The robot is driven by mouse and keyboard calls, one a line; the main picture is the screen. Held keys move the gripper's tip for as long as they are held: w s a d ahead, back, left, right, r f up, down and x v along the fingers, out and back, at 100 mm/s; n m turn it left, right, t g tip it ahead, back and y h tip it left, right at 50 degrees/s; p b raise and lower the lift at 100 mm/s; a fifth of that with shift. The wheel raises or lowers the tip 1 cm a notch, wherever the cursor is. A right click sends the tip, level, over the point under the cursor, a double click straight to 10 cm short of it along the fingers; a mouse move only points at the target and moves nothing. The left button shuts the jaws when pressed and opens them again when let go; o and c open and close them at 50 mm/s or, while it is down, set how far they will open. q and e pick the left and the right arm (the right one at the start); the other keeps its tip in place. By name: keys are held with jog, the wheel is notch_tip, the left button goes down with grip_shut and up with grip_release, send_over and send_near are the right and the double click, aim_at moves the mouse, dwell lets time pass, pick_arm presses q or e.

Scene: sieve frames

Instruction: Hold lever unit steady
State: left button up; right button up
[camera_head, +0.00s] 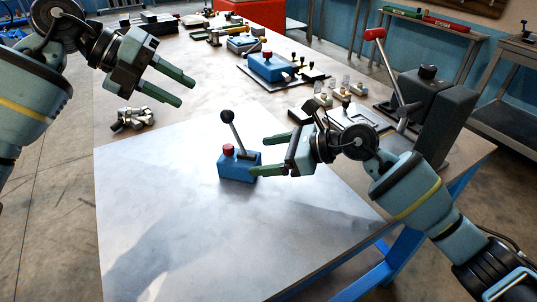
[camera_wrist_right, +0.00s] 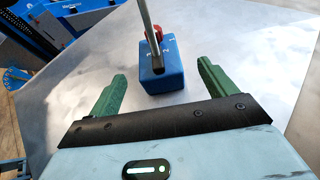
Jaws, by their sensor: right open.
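The lever unit (camera_head: 236,170) is a small blue box with a red button and a tilted metal lever with a black knob. It stands on the bare front part of the metal table. My right gripper (camera_head: 258,156) is open just to the right of the unit, fingers pointing at it. In the right wrist view the blue box (camera_wrist_right: 162,82) shows between and just beyond the two green fingertips, with visible gaps on both sides; the lever's top is cut off. My left gripper (camera_head: 187,92) is open and empty, raised above the table at the upper left.
A small metal part (camera_head: 132,119) lies at the table's left edge. A larger blue unit (camera_head: 270,68) and several small parts stand further back. A dark machine with a red-knobbed lever (camera_head: 425,105) stands at right. The table front is clear.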

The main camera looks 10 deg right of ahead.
aim_at(238, 161)
jog(key=shift+f, duration=0.15)
jog(key=shift+x, duration=3.9)
jog(key=c, duration=1.4)
jog(key=c, duration=0.4)
